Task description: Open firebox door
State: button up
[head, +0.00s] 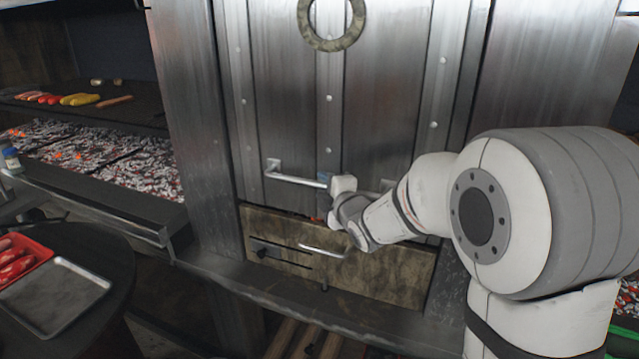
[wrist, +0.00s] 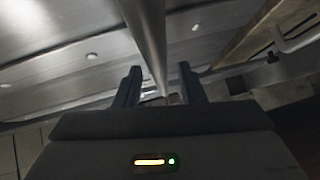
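The tall steel firebox door (head: 384,115) stands upright in the middle of the head view and looks shut. A horizontal bar handle (head: 295,180) crosses its lower part. My gripper (head: 325,190) is at this handle, and my wrist and arm hide the handle's right part. In the wrist view the handle bar (wrist: 150,35) runs between the two fingers of my gripper (wrist: 159,84). The fingers are apart, with a gap on each side of the bar.
Below the door is a brownish metal panel (head: 390,274) with its own handle (head: 325,251), close under my gripper. A ledge (head: 290,305) runs beneath. At left are a bed of coals (head: 100,160) and a round table (head: 105,262) with a red tray (head: 45,243) and a metal tray (head: 60,296).

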jog(key=shift+x, duration=0.95)
grip_shut()
